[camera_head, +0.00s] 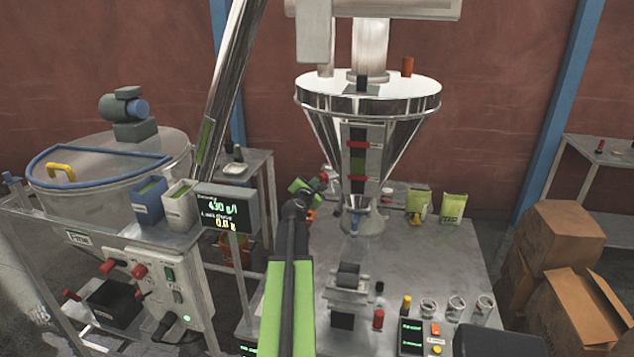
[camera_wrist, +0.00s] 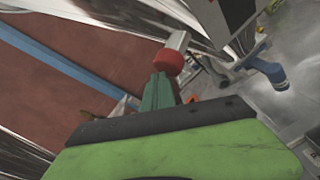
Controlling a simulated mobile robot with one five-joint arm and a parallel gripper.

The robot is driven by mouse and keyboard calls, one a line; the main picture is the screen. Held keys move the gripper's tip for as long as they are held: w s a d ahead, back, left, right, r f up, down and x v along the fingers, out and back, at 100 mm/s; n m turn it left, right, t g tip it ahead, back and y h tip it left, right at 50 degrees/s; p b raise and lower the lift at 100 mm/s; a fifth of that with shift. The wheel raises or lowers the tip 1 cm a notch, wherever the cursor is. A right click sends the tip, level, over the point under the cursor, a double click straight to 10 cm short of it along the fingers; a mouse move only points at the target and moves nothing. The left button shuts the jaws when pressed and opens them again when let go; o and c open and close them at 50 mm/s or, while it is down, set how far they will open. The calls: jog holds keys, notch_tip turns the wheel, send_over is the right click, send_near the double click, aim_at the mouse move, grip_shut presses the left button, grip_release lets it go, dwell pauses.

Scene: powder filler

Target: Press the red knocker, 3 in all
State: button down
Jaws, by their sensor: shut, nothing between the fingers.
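The red knocker (camera_wrist: 168,62) is a short red cap on a pale grey body, seen at upper middle in the wrist view, beside the shiny hopper wall. In the head view a small red spot (camera_head: 323,178), likely the same knocker, shows at the left of the hopper's lower cone. My gripper (camera_wrist: 160,78) is shut and empty, its green fingertips pointing at the red cap and overlapping its lower edge in the picture. I cannot tell whether they touch. In the head view my gripper (camera_head: 314,186) is by the cone, partly hidden by my arm.
The steel hopper (camera_head: 368,95) stands over the metal table (camera_head: 430,265). Green pouches (camera_head: 453,207), a small grey device (camera_head: 347,285) and several jars (camera_head: 456,308) stand on the table. A display (camera_head: 226,208) reads 430 g/l and 0.0 g. Cardboard boxes (camera_head: 560,235) are at right.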

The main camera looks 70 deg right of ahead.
dwell(0.3)
jog(key=shift+w+a, duration=0.9)
jog(key=shift+a, duration=0.15)
jog(key=shift+w+a, duration=1.65)
jog(key=shift+a, duration=0.2)
dwell(1.0)
jog(key=w+a, duration=0.2)
jog(key=shift+w+a, duration=0.25)
jog(key=shift+a, duration=0.15)
jog(key=s+d, duration=0.5)
jog(key=d, duration=0.1)
jog(key=shift+s+d, duration=0.25)
jog(key=shift+s, duration=0.15)
